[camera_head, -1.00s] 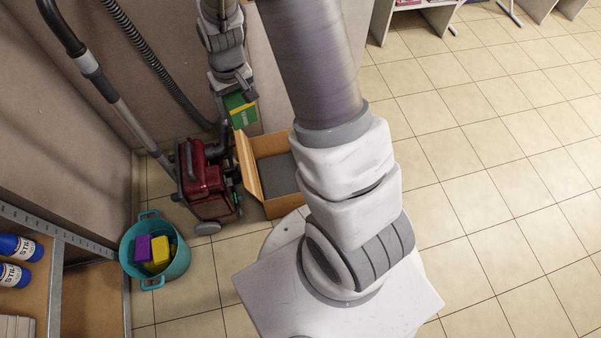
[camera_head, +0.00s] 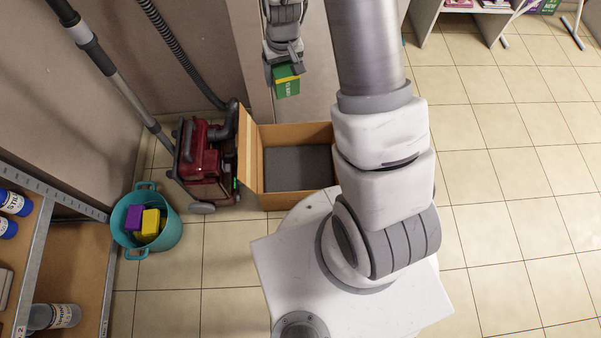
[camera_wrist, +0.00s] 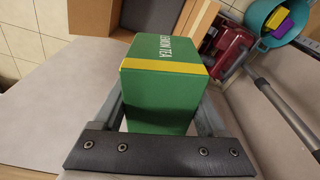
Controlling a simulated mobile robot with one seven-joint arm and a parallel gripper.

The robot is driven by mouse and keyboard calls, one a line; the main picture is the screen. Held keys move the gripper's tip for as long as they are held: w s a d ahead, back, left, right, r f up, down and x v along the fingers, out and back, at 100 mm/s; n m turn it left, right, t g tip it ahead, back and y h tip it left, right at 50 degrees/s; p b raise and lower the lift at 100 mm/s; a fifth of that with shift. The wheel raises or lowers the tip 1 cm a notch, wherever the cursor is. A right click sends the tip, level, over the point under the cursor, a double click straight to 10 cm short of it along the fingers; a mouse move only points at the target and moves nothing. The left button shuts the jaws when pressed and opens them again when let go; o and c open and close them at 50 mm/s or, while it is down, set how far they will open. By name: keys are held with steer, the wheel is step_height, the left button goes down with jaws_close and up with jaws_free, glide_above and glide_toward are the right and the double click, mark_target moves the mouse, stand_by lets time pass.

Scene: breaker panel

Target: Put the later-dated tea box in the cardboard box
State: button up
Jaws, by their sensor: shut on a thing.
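My gripper (camera_head: 283,68) is shut on a green tea box (camera_head: 287,83) with a yellow band, high over the floor behind the cardboard box. In the wrist view the tea box (camera_wrist: 162,90) sits between the two fingers, and "LEMON TEA" shows on it. No date on it can be read. The open cardboard box (camera_head: 290,200) stands on the floor, one flap folded out to the left; its dark grey inside shows no item. It also shows at the top of the wrist view (camera_wrist: 90,15). No second tea box is identifiable.
A red vacuum cleaner (camera_head: 205,158) stands against the cardboard box's left side, its hose and tube rising up the wall. A teal bucket (camera_head: 170,238) with purple and yellow things is further left. A shelf (camera_head: 40,235) with bottles is at left.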

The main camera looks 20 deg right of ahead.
steer(key=w+d+f+b, duration=0.2)
steer(key=f, duration=0.4)
steer(key=w+d+f+b, duration=0.1)
steer(key=w+d+f, duration=0.15)
steer(key=f, duration=0.45)
steer(key=m+b, duration=0.3)
steer(key=b, duration=0.8)
glide_above(318, 175)
step_height(318, 175, down, 46)
steer(key=shift+h, duration=0.3)
steer(key=f+b, duration=0.1)
steer(key=f, duration=0.1)
steer(key=f+b, duration=0.1)
steer(key=f, duration=0.1)
steer(key=f+b, duration=0.1)
steer(key=f, duration=0.1)
steer(key=shift+s+a+f, duration=0.1)
steer(key=shift+s+f, duration=0.1)
steer(key=shift+s, duration=0.2)
steer(key=shift+f+b, duration=1.3)
steer(key=shift+f, duration=0.9)
